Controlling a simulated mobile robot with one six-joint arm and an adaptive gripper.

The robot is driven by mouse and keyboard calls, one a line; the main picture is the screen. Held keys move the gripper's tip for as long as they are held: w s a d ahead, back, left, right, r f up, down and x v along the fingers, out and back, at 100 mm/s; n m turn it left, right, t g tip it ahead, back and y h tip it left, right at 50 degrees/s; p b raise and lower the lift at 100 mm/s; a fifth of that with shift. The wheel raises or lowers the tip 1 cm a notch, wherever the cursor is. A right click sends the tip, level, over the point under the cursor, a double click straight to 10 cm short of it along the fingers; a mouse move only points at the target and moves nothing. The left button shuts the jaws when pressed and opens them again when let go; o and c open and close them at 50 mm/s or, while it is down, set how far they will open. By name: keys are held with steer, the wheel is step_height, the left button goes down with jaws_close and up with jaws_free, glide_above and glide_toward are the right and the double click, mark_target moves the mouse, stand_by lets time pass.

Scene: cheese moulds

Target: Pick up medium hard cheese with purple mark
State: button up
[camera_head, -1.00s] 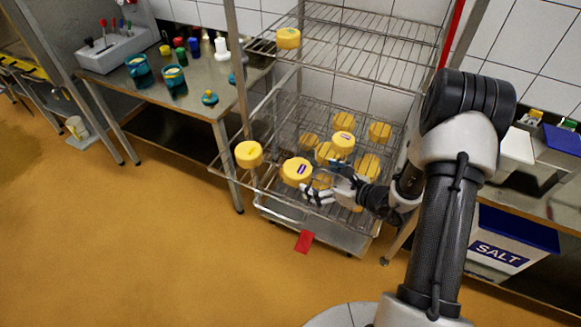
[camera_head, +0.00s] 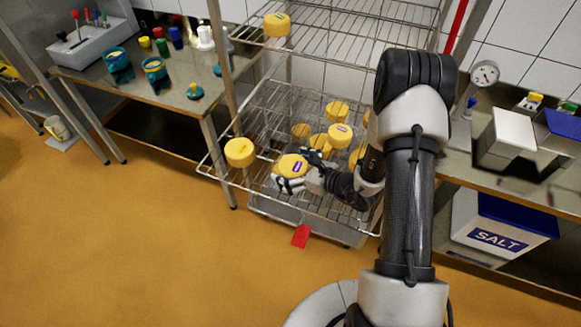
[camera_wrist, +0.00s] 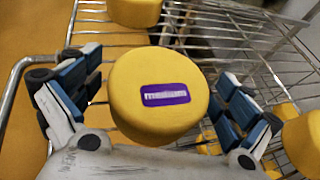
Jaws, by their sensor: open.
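The cheese with the purple mark (camera_wrist: 150,115) is a yellow round on the wire rack shelf. In the wrist view it sits between the two spread fingers of my gripper (camera_wrist: 160,98), with a gap visible on the right side and a smaller one on the left. Its purple label faces up. In the head view the same cheese (camera_head: 290,165) is at the shelf's front, partly covered by my gripper (camera_head: 292,180), which is open around its near side.
A yellow cheese (camera_head: 240,152) stands to the left on the same shelf, near the rack post. Several more lie behind and below. Another cheese (camera_head: 277,25) is on the upper wire shelf (camera_head: 345,40). The shelf's front rail (camera_wrist: 22,75) runs close to my left finger.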

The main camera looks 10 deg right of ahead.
steer(key=shift+s+r, duration=0.1)
steer(key=shift+s, duration=0.05)
steer(key=shift+c, duration=0.4)
steer(key=c, duration=1.1)
steer(key=shift+o, duration=0.2)
step_height(320, 180, up, 20)
steer(key=p, duration=0.5)
steer(key=m+t+h+b, duration=0.1)
steer(key=b, duration=0.5)
glide_above(292, 164)
steer(key=s, duration=0.5)
step_height(292, 164, down, 9)
steer(key=shift+s+d+f+m, duration=0.1)
steer(key=shift+s+f+m, duration=0.2)
steer(key=shift+s, duration=0.15)
